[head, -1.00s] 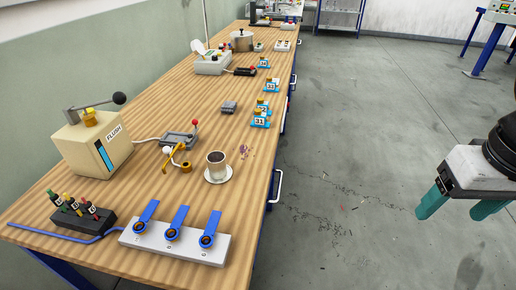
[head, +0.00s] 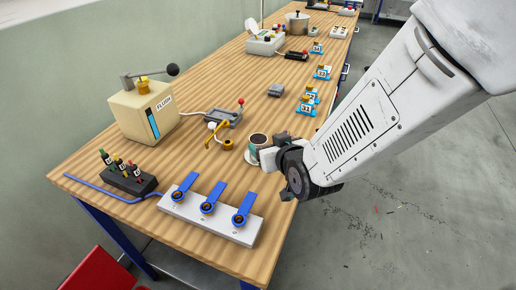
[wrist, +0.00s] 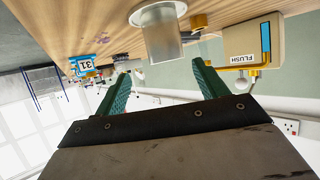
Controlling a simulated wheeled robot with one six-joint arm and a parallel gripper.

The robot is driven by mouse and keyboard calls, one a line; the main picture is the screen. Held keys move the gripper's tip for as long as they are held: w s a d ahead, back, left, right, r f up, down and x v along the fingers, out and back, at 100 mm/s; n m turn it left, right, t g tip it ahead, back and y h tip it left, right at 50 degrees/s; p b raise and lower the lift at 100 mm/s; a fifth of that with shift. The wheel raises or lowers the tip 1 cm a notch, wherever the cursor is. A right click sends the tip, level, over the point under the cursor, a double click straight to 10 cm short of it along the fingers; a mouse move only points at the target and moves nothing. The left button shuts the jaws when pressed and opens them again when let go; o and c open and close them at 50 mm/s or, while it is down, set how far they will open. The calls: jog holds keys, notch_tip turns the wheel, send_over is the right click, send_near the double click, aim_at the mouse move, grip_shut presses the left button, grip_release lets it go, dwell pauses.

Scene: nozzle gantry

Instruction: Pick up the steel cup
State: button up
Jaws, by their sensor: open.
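The steel cup (head: 259,139), with dark contents, stands upright near the right edge of the wooden bench. Its saucer (head: 252,158) shows partly beneath it. My gripper (head: 262,152) is beside the cup in the head view, where its wrist hides part of the cup and saucer. In the wrist view, which is upside down, the cup (wrist: 165,42) is ahead of and between the two teal fingers of my gripper (wrist: 160,73). The fingers are apart, with nothing held between them. I cannot tell whether a finger touches the cup.
A white block with blue levers (head: 210,214) lies in front of the cup. A yellow-handled device (head: 218,126) is behind it to the left. The FLUSH box (head: 143,113) is farther left. Blue numbered stands (head: 307,106) line the right edge. Bare wood lies between these.

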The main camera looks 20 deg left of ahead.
aim_at(255, 138)
jog(key=shift+s+a+f, duration=0.25)
jog(key=shift+a+f, duration=0.1)
jog(key=shift+a, duration=0.25)
jog(key=shift+w+a+f, duration=0.1)
jog(key=shift+w+a, duration=0.05)
jog(key=shift+a, duration=0.15)
jog(key=x, duration=0.7)
jog(key=shift+w+d, duration=0.15)
jog(key=shift+w, duration=0.1)
jog(key=shift+c, duration=0.3)
jog(key=c, duration=1)
jog(key=shift+y, duration=0.3)
jog(key=shift+c, duration=0.2)
jog(key=shift+r, duration=0.2)
